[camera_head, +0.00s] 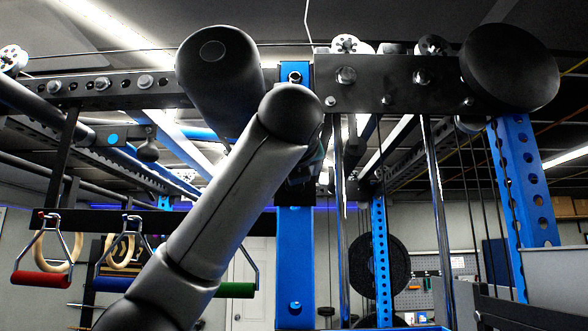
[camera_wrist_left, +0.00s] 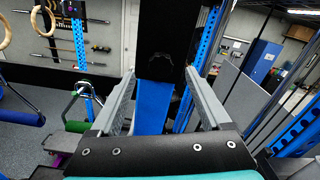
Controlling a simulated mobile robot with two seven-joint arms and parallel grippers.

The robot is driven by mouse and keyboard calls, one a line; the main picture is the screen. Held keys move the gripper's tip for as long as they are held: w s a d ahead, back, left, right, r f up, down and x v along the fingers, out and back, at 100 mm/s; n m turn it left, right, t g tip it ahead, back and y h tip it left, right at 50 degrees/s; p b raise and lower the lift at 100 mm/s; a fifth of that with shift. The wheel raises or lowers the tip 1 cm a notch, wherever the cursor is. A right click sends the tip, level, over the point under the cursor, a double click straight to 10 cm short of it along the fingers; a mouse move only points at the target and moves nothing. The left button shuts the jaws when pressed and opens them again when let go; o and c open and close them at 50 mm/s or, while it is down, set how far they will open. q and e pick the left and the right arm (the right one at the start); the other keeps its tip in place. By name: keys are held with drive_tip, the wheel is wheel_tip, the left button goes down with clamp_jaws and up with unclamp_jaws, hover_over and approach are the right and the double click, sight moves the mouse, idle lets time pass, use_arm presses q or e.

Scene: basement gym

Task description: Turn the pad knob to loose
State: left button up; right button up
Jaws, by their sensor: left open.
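My left gripper (camera_wrist_left: 160,72) is open in the left wrist view, with one grey finger on each side of a black block (camera_wrist_left: 167,25) on a blue upright (camera_wrist_left: 152,105). A small dark knob-like shape (camera_wrist_left: 160,66) shows at the block's lower end, between the fingertips. I cannot tell whether the fingers touch it, and no loose or tight marking is readable. In the head view my left arm covers most of the gripper and the block on the blue upright (camera_head: 296,250). Two black round pads, left (camera_head: 215,85) and right (camera_head: 510,68), sit high on the rack. My right gripper is not in view.
Handles with red (camera_head: 40,280) and green (camera_head: 237,290) grips hang at the left, near wooden rings (camera_head: 120,250). Steel guide rods (camera_head: 437,220) and another perforated blue upright (camera_head: 522,190) stand to the right. A black weight plate (camera_head: 378,268) is behind.

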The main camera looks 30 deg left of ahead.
use_arm(q)
drive_tip(key=p+x, duration=0.1)
drive_tip(key=x, duration=0.4)
drive_tip(key=c, duration=0.7)
clamp_jaws()
